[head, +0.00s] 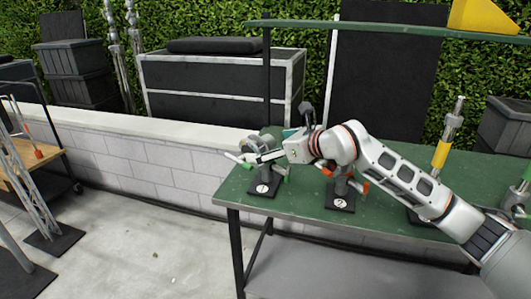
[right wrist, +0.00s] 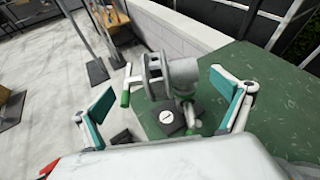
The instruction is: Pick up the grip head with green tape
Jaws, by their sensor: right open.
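The grip head with green tape (head: 268,146) stands on a small black base marked 1 at the left end of the green table (head: 300,205). In the right wrist view this grey grip head (right wrist: 180,72) stands upright, with a green-ended handle on its left and green below. My right gripper (head: 258,155) is at this head and partly hides it in the head view. In the right wrist view my gripper (right wrist: 160,82) is open, its teal-padded fingers apart on either side of the head. Contact cannot be told. My left gripper is not in view.
A second grip head with orange handles (head: 342,188) stands on a base marked 2, under my right arm. A yellow-taped piece (head: 441,150) stands farther right. A table post (head: 267,80) rises behind the gripper. A cart (head: 35,155) stands left. The floor between is clear.

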